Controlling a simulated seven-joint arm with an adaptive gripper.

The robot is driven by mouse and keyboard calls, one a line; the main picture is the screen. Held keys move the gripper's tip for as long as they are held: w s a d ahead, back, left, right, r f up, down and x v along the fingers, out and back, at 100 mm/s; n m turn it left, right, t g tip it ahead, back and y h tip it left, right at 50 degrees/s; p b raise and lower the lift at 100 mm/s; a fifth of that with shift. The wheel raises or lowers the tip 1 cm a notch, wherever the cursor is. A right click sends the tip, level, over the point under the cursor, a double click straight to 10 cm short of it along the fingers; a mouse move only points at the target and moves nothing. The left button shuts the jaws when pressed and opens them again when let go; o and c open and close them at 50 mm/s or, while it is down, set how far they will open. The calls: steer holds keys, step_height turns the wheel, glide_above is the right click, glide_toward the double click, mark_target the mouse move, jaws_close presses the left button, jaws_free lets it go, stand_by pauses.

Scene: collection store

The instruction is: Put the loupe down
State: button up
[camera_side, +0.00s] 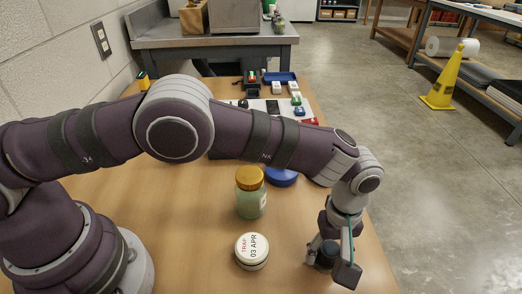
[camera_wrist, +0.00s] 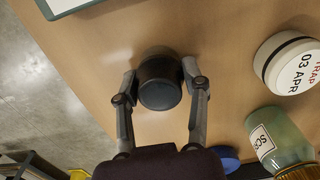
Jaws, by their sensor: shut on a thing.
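The loupe is a small dark cylinder with a blue-grey top, held between the fingers of my gripper. In the wrist view the loupe (camera_wrist: 160,88) sits between both fingertips, and my gripper (camera_wrist: 160,82) is shut on it from its two sides. In the side view my gripper (camera_side: 333,264) is low over the right front part of the wooden table, with the loupe (camera_side: 327,254) at its fingers. The loupe is close to the table top; I cannot tell whether it touches it.
A round white tin (camera_side: 252,251) labelled "TRAP 03 APR" and a green jar with a yellow lid (camera_side: 250,200) stand left of my gripper. A blue round thing (camera_side: 282,177) lies behind the jar. The table's right edge is near. Bare wood (camera_wrist: 105,60) surrounds the loupe.

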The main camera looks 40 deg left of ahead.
mark_target(330, 248)
steer(key=o, duration=1.1)
steer(key=shift+f, duration=0.1)
steer(key=shift+o, duration=0.2)
step_height(330, 248, up, 12)
steer(key=shift+f, duration=0.1)
steer(key=s+a+r+m+t, duration=0.1)
steer(key=a+r+m+t, duration=0.15)
steer(key=a+r, duration=0.45)
steer(key=s+a+r+m+t, duration=0.1)
steer(key=s+a+r+m, duration=0.3)
steer(key=a, duration=0.6)
steer(key=s+a+f+m+t, duration=0.2)
steer(key=s+a, duration=0.4)
steer(key=shift+a+f, duration=0.15)
